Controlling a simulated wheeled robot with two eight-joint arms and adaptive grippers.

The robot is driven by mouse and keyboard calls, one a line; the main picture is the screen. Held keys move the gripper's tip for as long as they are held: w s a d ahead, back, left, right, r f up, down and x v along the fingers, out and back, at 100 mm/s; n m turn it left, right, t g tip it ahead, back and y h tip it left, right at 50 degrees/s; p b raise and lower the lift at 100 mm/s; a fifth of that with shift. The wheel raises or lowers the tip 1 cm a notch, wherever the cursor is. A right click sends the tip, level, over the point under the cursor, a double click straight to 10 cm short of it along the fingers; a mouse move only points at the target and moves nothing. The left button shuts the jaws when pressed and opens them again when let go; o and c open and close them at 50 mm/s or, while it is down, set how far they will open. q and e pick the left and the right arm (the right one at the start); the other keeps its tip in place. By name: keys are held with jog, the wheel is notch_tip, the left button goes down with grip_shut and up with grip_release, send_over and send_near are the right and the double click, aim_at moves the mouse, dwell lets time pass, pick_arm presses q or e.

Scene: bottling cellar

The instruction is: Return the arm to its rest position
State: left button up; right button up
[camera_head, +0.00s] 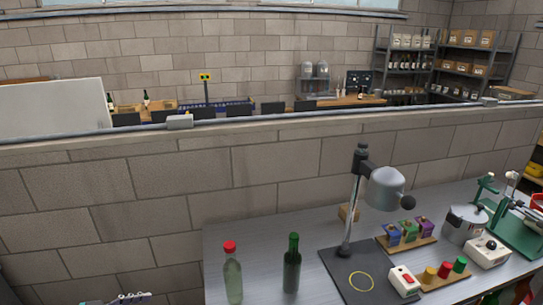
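Part of my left gripper (130,298) shows at the bottom edge on the left, in front of the wall and left of the bench. It is cut off by the frame, and I cannot tell whether it is open or shut. Nothing is seen held in either one.
A metal bench (265,230) carries a clear bottle with a red cap (233,277), a green bottle (292,270), a stand with a grey head (385,188) on a dark base, coloured caps (444,269), small boxes (408,231), a metal pot (464,224) and a green machine (518,228). A block wall (150,180) rises behind.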

pick_arm(q)
jog(key=s+d+n+y, duration=0.4)
jog(key=d+n+y, duration=0.1)
jog(key=d, duration=0.2)
jog(key=s+d+r+n+y, duration=0.1)
jog(key=s+d+n+y, duration=0.3)
jog(key=d, duration=0.3)
jog(key=shift+s+d+n+g+y, duration=0.3)
jog(key=shift+n+y, duration=0.1)
jog(key=shift+y, duration=0.3)
